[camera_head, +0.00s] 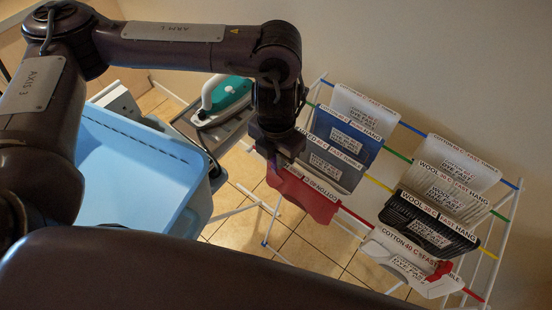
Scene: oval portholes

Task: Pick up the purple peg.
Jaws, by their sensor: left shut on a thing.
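My left gripper (280,160) reaches in from the upper left and points down at the drying rack, at the top edge of a red cloth (308,196). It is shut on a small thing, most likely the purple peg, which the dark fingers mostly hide. I cannot make out its outline or whether it still touches the cloth or the line. My right gripper is not in view.
The drying rack (508,220) has coloured lines with several labelled cloths. Tiled floor shows between.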

